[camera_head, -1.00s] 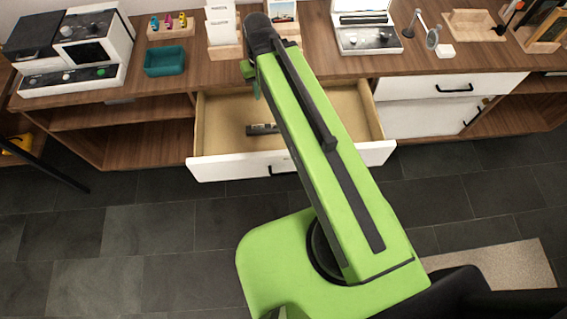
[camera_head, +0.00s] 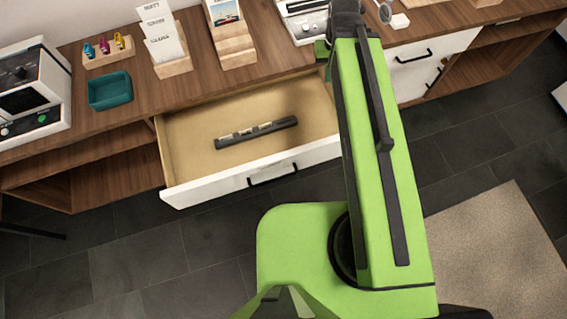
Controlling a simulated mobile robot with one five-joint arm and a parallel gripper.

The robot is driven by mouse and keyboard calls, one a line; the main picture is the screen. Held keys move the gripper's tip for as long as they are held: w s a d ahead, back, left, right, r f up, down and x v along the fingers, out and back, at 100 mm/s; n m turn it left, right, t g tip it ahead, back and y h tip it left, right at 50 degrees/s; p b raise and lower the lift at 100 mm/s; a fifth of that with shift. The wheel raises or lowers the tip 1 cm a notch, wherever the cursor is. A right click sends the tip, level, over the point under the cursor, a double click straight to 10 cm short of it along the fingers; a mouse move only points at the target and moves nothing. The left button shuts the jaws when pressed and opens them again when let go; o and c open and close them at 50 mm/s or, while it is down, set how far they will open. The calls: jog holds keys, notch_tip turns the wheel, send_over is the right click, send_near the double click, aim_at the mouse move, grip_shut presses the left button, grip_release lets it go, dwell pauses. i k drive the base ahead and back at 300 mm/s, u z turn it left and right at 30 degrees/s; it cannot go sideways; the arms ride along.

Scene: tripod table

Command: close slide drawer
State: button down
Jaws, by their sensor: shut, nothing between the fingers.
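The slide drawer (camera_head: 205,191) stands pulled out from the wooden cabinet, with its pale inside open to view. Its white front has a black handle (camera_head: 272,174). A dark grey strip with pale pieces (camera_head: 256,133) lies inside it, clear of the front panel. My green arm stretches up the picture at the drawer's right end and covers part of that end. My gripper is not to be seen in the head view; the far end of the arm lies by the cabinet's top edge.
On the wooden cabinet top (camera_head: 150,125) stand a teal tray (camera_head: 110,91), card holders (camera_head: 165,40), and a white machine (camera_head: 32,95) at the left. A closed white drawer (camera_head: 435,55) is at the right. Dark tiled floor (camera_head: 130,265) lies clear before the drawer; a beige rug (camera_head: 490,240) is at the right.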

aim_at(197, 168)
jog(key=z, duration=0.45)
jog(key=k, duration=2.15)
jog(key=u, duration=1.7)
jog(key=i, duration=1)
jog(key=u, duration=0.05)
